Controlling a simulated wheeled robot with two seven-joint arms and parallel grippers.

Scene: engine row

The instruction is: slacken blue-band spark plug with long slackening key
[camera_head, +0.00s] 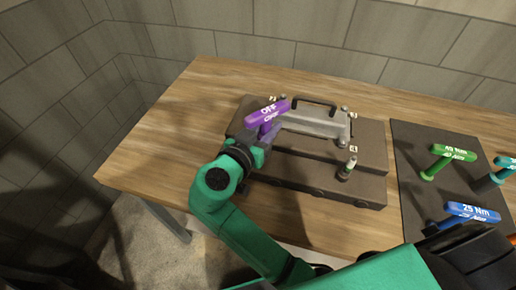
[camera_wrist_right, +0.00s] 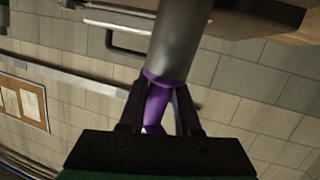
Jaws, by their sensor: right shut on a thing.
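The purple slackening key (camera_head: 267,112), with "OFF" on its crossbar, stands over the left front part of the dark engine block (camera_head: 315,190). My right gripper (camera_head: 264,134) is shut on its stem below the crossbar. In the right wrist view, the fingers (camera_wrist_right: 158,108) close around the purple stem, and a thick grey shaft (camera_wrist_right: 180,45) runs from it towards the block. The key's lower end and whatever is under it are hidden in the head view. A spark plug (camera_head: 346,170) stands upright at the right front, by label 4. I cannot make out a blue band. My left gripper is not in view.
A grey cover with a black handle (camera_head: 314,102) sits on the block. A dark mat (camera_head: 405,165) at the right holds a green key (camera_head: 448,158), a blue "25 Nm" key (camera_head: 470,212) and a teal key (camera_head: 497,176). The wooden table (camera_head: 160,150) is clear at the left.

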